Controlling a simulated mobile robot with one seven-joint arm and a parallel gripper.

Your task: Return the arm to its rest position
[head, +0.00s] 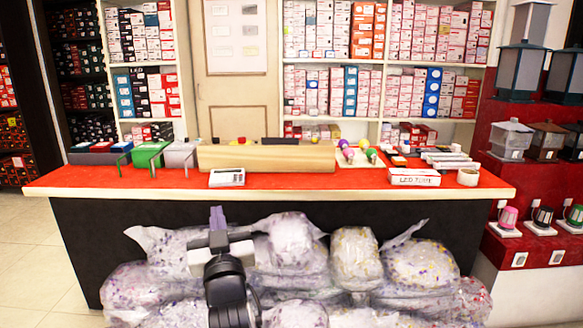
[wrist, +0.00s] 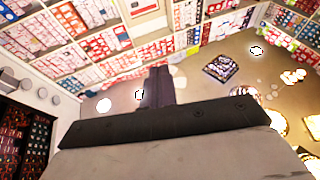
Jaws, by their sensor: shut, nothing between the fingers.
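My gripper (head: 217,218) points upward in the head view, in front of the dark counter front and the plastic bags. Its fingers look together, with nothing between them. In the wrist view the closed fingers (wrist: 158,88) rise from the dark gripper body, with shelves and ceiling beyond. My arm stands upright below the gripper in the head view, and its lower part is cut off by the bottom edge.
A counter with a red top (head: 290,190) spans the view, holding boxes and small items. Several stuffed clear bags (head: 355,258) are piled before it. Stocked shelves (head: 333,62) stand behind. Red display steps (head: 510,255) with lamps are at the right. Floor at left (head: 30,250) is clear.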

